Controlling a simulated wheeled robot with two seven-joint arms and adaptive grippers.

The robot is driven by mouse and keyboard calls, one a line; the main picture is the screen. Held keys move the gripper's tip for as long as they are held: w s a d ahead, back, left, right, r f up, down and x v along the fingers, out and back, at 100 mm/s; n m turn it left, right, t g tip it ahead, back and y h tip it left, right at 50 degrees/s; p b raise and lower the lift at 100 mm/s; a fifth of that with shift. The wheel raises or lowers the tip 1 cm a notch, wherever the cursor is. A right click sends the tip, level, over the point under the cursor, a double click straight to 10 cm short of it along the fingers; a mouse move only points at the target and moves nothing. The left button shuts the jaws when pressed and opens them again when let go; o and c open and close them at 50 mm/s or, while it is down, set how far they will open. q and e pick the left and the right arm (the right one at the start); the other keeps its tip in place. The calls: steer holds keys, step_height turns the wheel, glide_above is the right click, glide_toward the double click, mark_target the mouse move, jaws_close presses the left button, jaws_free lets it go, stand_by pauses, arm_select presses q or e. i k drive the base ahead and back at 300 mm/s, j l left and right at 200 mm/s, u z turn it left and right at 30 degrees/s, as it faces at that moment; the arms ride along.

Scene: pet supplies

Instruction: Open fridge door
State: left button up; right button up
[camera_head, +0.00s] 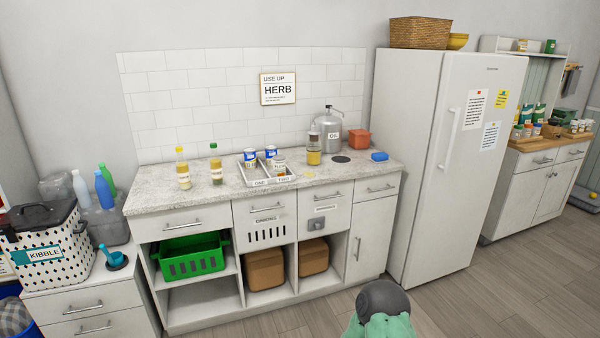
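The white fridge (412,110) stands right of the counter. Its front door (480,185) looks closed, flush with the body. A long vertical white handle (453,131) runs along the upper left side of the door. Several notes are stuck on the upper part, including a white sheet (474,109) and a yellow note (502,98). Neither of my grippers is in view, and nothing is seen touching the handle or the door.
A wicker basket (420,32) and a yellow bowl (457,41) sit on the fridge. The stone-topped counter (225,200) with bottles and a tray stands to the left. A wooden-topped cabinet (540,190) stands to the right. Plank floor (490,300) before the fridge is clear.

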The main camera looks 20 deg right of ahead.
mark_target(465, 159)
steer(key=z, duration=1.75)
